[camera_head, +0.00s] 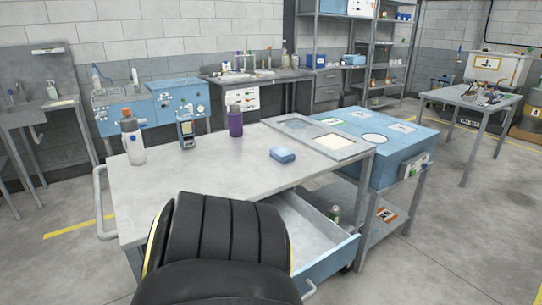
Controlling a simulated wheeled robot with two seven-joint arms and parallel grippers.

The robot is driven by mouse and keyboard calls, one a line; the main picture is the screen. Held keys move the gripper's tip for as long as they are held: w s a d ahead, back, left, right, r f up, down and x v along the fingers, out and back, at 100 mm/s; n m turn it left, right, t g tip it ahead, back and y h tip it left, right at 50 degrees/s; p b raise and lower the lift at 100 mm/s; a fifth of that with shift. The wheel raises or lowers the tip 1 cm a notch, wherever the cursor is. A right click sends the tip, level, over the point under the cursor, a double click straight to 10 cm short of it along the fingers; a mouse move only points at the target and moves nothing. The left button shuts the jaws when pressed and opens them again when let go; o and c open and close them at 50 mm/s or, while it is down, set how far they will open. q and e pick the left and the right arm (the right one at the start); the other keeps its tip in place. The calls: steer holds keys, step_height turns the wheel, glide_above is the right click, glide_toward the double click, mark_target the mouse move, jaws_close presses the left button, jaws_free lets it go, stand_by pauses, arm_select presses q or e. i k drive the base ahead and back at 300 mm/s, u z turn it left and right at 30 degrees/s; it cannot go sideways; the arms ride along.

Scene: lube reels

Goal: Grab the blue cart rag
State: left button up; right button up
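The blue rag (283,155) is a small folded light-blue pad. It lies flat on the grey top of the cart (190,175), right of the middle. Nothing touches it from above. Neither of my grippers shows in the head view. A large black ribbed shape at the bottom centre hides part of the cart's near side; I cannot tell what it is.
A white bottle with an orange cap (132,136), a handheld device (186,131) and a purple bottle (235,121) stand along the cart's back. A panel (333,143) lies right of the rag. An open drawer (335,262) juts out in front. The cart top around the rag is clear.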

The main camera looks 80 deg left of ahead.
mark_target(283, 156)
steer(key=u, duration=0.7)
steer(key=i, duration=2.05)
steer(key=u, duration=3.55)
steer(key=i, duration=1)
steer(key=u, duration=0.05)
